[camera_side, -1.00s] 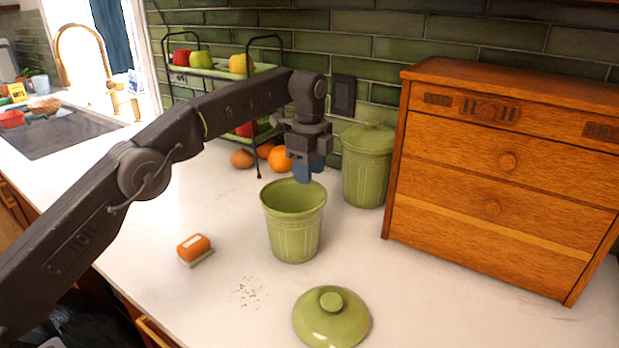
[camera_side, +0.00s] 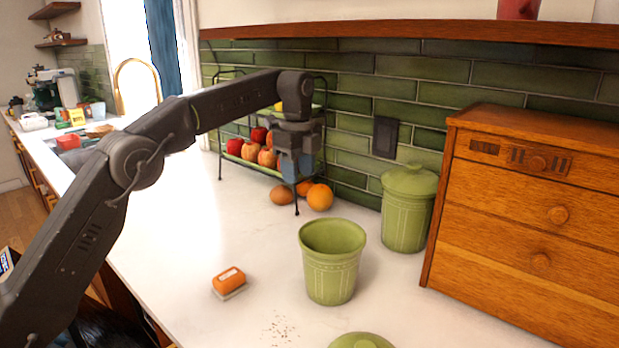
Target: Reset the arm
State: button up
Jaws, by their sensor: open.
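My gripper (camera_side: 296,168) hangs pointing down in the air, behind and a little left of the open green canister. Its bluish fingers are apart with nothing between them. The arm reaches in from the lower left. The open green canister (camera_side: 332,277) stands upright on the white counter, with no lid on it. Its bottom inside is hidden. The canister's green lid (camera_side: 360,341) lies on the counter at the bottom edge, partly cut off by the frame.
An orange and white brush or sponge (camera_side: 229,282) lies left of the canister, near dark crumbs (camera_side: 281,329). A lidded green canister (camera_side: 408,208) and a wooden drawer box (camera_side: 539,215) stand right. A fruit rack (camera_side: 237,158) and loose oranges (camera_side: 319,197) are behind my gripper.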

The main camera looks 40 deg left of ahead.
dwell(0.4)
jog(key=s+d+r+n+t, duration=0.1)
jog(key=s+r+n, duration=0.25)
jog(key=s, duration=0.45)
jog(key=s+d+r+n+t, duration=0.1)
jog(key=s+r+n+t, duration=0.15)
jog(key=s+n, duration=0.4)
jog(key=s+f+n+t, duration=0.1)
jog(key=s+f+n, duration=0.3)
jog(key=s, duration=0.6)
jog(key=s+f+n+t, duration=0.1)
jog(key=s+f+n, duration=0.3)
jog(key=s, duration=0.6)
notch_tip(320, 180, down, 2)
jog(key=shift+d+f, duration=0.2)
jog(key=shift+d, duration=0.25)
